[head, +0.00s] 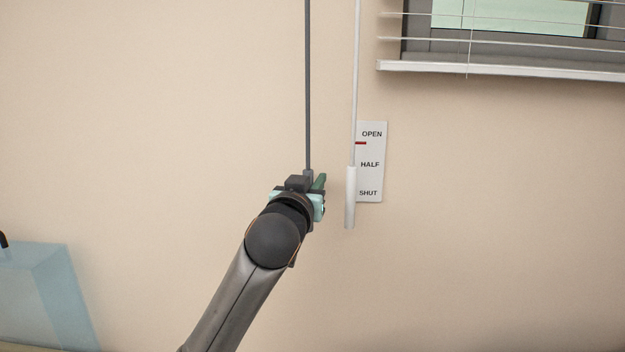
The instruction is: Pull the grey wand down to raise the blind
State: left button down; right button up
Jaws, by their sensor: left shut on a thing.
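The grey wand (308,90) hangs straight down against the wall, left of the window. My left gripper (310,182) is shut on the wand's lower end, and its fingers hide the grip there. The blind (510,69) shows at the top right, with a few slats above its pale bottom rail, and the window glass shows above them. A white wand (351,195) with a thicker handle hangs just right of my gripper, apart from it. My right gripper is out of view.
A label plate (371,180) reading OPEN, HALF and SHUT is on the wall behind the white wand, with a red mark just below OPEN. A translucent blue box (45,290) stands at the lower left. The wall below the blind is clear.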

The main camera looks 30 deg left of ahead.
pick_arm(q)
notch_tip(320, 180, down, 18)
jog(key=b, duration=0.9)
jog(key=shift+r+b, duration=0.1)
jog(key=shift+b, duration=0.25)
notch_tip(320, 180, down, 8)
jog(key=b, duration=0.4)
jog(key=shift+f, duration=0.55)
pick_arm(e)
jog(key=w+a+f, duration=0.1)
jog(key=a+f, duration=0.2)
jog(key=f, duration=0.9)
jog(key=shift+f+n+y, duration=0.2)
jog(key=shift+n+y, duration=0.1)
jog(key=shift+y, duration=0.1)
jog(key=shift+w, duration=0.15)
pick_arm(q)
jog(key=c, duration=1.1)
grip_release()
jog(key=shift+f, duration=0.1)
jog(key=o, duration=0.3)
jog(key=shift+r, duration=0.2)
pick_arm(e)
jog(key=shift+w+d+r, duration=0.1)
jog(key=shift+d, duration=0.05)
pick_arm(q)
jog(key=shift+o, duration=0.2)
jog(key=v, duration=1.2)
jog(key=shift+s+b, duration=0.3)
jog(key=shift+d+f, duration=0.1)
